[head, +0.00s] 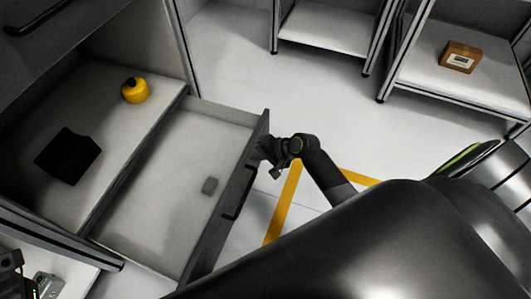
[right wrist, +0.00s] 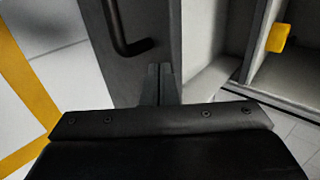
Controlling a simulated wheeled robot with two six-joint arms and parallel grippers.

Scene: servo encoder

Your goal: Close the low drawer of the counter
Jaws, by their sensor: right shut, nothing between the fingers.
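The low drawer (head: 165,178) of the counter is pulled out in the head view, with its inside showing. In the right wrist view the shut fingers (right wrist: 158,82) point at the front panel (right wrist: 150,70), beside the handle (right wrist: 122,30). Contact cannot be told.
The counter's open shelf (head: 100,115) above the drawer holds a yellow round object (head: 135,90) and a black object (head: 68,157). Shelving with a cardboard box (head: 460,57) stands at the back right. Yellow floor lines (head: 283,205) run beside the drawer on open floor.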

